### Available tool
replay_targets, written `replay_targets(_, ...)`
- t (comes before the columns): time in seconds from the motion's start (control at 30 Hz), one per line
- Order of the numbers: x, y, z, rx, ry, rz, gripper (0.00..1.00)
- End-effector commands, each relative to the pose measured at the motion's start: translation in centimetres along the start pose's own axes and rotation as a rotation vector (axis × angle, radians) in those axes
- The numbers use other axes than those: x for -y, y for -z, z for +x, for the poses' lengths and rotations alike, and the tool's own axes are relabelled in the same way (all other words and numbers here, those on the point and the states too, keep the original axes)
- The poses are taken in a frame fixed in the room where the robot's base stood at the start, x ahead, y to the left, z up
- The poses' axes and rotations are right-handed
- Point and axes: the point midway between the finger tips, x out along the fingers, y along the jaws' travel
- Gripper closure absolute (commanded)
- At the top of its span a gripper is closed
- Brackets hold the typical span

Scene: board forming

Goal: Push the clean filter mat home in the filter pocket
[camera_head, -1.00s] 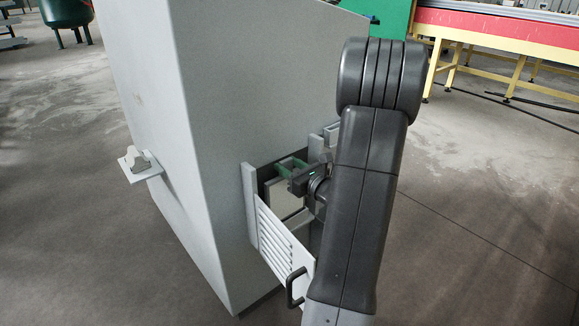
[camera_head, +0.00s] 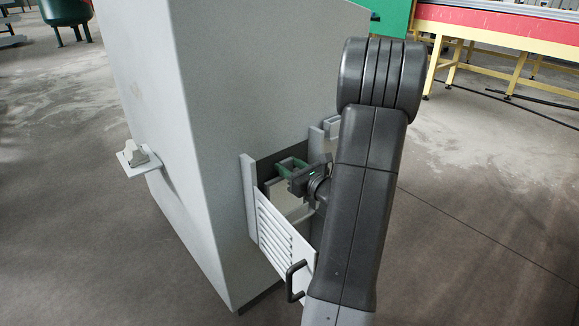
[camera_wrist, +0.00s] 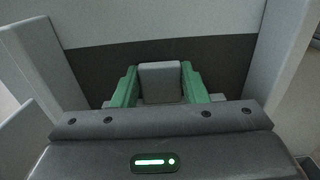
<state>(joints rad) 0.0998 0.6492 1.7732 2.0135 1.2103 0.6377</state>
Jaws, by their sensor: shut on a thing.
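The filter pocket (camera_head: 249,212) is on the lower right side of the tall grey cabinet, behind a white louvred front with a black handle. The clean filter mat (camera_head: 279,196) shows as a pale panel standing inside the pocket, its lower part hidden by the louvred front. My gripper (camera_head: 290,165) is at the mat's upper edge, its green fingers at the dark pocket opening. In the wrist view, my gripper (camera_wrist: 160,85) has its green fingers on either side of a grey block (camera_wrist: 160,80), apparently the mat's tab. How deep the mat sits is hidden.
The grey cabinet (camera_head: 200,140) fills the middle left. A small bracket (camera_head: 137,157) sticks out from its left face. The louvred front (camera_head: 283,240) and its black handle (camera_head: 295,281) stand out close below my gripper. Open concrete floor lies to the right.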

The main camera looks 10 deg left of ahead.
Motion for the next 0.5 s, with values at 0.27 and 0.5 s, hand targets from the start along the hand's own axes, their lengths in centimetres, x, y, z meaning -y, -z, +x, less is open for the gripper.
replay_targets(0.27, 0.0, 0.8, 0.0, 0.000, 0.000, 0.000, 0.85)
replay_targets(0.5, 0.0, 1.4, 0.0, 0.000, 0.000, 0.000, 0.85)
